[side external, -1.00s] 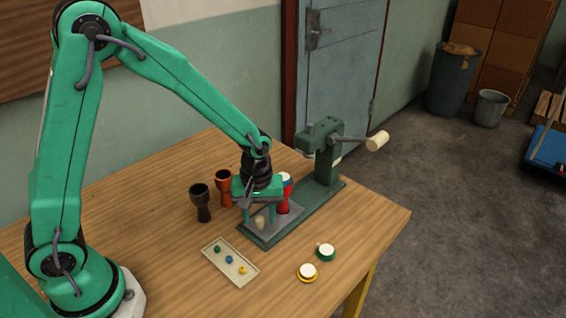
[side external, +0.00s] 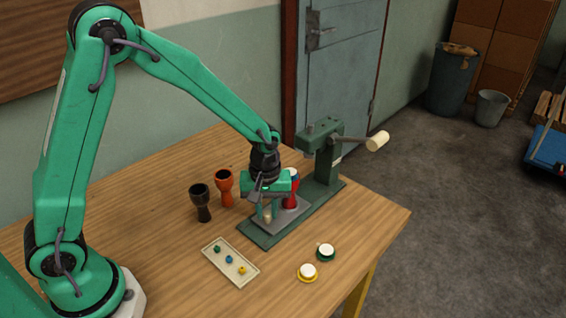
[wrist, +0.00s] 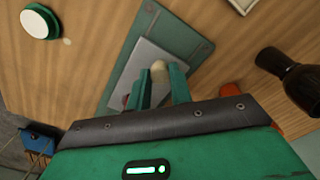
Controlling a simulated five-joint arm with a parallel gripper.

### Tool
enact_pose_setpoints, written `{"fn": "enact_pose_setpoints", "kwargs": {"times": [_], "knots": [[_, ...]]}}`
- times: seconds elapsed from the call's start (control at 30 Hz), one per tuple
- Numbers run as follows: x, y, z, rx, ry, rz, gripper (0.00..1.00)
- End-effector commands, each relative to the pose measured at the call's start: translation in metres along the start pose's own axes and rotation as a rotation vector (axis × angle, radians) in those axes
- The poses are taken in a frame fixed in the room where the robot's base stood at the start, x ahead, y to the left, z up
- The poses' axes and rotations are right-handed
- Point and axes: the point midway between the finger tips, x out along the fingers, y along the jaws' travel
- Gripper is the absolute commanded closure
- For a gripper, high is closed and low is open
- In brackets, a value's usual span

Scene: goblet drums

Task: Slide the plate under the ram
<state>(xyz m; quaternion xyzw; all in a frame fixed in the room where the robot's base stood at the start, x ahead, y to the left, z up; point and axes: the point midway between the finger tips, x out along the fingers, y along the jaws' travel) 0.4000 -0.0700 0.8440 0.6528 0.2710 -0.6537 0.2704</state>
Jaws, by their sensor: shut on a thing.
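The grey sliding plate (side external: 292,218) lies on the green base (side external: 257,236) of a hand press. A red goblet drum (side external: 291,200) with a white top and blue rim stands on the plate, partly hidden by my gripper. My gripper (side external: 268,210) points down and is shut on the plate's cream knob (wrist: 161,67) at the plate's front end. In the wrist view the plate (wrist: 152,59) lies beyond the fingers. The ram (side external: 308,135) hangs from the press head, above and to the right of the drum, apart from it.
A black goblet (side external: 201,205) and an orange goblet (side external: 225,188) stand left of the press. A tray (side external: 217,261) with small coloured pieces lies in front. Two white-topped heads, yellow-rimmed (side external: 307,272) and green-rimmed (side external: 326,252), lie at right. The crank handle (side external: 377,141) sticks out rightward.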

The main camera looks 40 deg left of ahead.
Motion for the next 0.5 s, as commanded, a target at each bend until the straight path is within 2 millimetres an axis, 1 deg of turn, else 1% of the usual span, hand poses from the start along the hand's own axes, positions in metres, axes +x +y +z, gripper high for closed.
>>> {"fn": "enact_pose_setpoints", "kwargs": {"times": [0.03,0.2,0.5], "knots": [[0.0,0.006,-0.005,-0.001,0.002,0.003,1.0],[-0.001,0.016,-0.016,0.0,0.002,0.003,1.0],[-0.001,0.018,-0.018,0.001,0.002,0.003,1.0]]}}
